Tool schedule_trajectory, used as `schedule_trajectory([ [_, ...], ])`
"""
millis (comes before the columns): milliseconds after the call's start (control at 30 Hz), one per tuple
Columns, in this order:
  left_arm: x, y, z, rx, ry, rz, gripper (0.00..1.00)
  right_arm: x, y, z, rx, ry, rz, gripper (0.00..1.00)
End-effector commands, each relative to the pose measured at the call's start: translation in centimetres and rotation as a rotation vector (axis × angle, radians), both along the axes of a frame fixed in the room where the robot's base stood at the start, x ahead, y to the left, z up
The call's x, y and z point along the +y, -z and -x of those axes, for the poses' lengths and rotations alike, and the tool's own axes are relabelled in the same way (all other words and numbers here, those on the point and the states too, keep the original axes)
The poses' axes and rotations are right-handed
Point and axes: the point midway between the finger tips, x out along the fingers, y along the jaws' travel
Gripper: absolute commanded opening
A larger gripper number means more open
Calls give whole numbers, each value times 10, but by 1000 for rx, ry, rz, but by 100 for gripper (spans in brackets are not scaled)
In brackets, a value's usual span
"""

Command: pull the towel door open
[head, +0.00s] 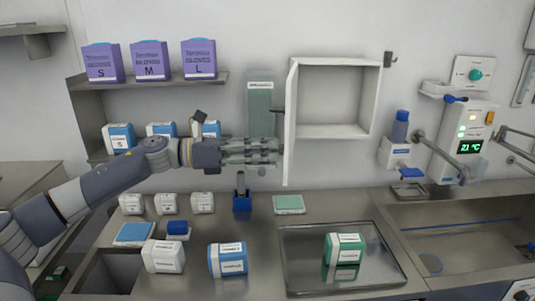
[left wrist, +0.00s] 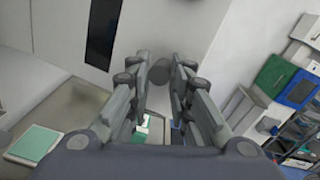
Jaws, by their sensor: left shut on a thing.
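The towel door (head: 290,120) is a white panel on the left side of a white wall cabinet (head: 376,95). It stands open, swung out from the wall and seen nearly edge-on, and the cabinet looks empty inside. My left gripper (head: 279,150) is at the lower part of the door, on its left side. In the left wrist view, the fingers of my left gripper (left wrist: 160,82) are around a grey round knob (left wrist: 161,70) in front of a white surface. The fingers partly hide the knob. My right gripper is not in view.
A tall grey-green box (head: 260,100) stands behind my left arm. Purple glove boxes (head: 150,61) sit on the upper left shelf. A steel tray (head: 300,265) with a green-and-white box (head: 345,247) lies below the cabinet. A sink (head: 465,225) is at right.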

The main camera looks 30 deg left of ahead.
Motion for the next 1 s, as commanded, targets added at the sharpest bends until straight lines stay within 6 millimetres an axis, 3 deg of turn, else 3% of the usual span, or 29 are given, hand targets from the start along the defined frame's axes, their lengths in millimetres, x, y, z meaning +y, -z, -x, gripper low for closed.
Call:
schedule_trajectory([
  [267, 6, -5, -4, -9, -22, 2, 0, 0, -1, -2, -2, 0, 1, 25],
  [300, 6, -5, -4, -9, -22, 2, 29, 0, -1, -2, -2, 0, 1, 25],
  [367, 6, -5, -4, -9, -22, 3, 39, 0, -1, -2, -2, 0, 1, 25],
  [1000, 8, -1, 2, -1, -11, 2, 39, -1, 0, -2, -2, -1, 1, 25],
])
